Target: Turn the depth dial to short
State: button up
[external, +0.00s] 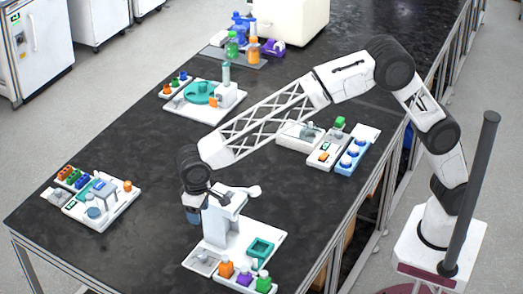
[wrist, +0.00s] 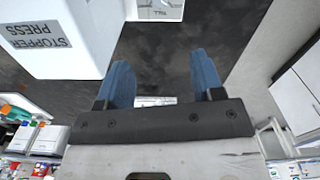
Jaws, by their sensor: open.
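A white stopper press (external: 222,218) stands upright on a white base plate at the near end of the black bench. Its body, with the upside-down label "STOPPER PRESS", fills the upper left of the wrist view (wrist: 95,20). A white piece (wrist: 160,8) with small upside-down lettering, perhaps "FULL", is cut off at the top edge; I cannot tell if it belongs to the depth dial. The dial is not clearly seen in either view.
Another station (external: 95,210) is at the left. More stations stand farther back. Bare bench (external: 140,150) lies between them.

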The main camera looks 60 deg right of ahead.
send_over(203, 255)
notch_tip(203, 255, down, 12)
jog(key=shift+a+f, duration=0.1)
jog(key=shift+f, duration=3.8)
jog(key=shift+c, duration=0.2)
jog(key=c, duration=0.9)
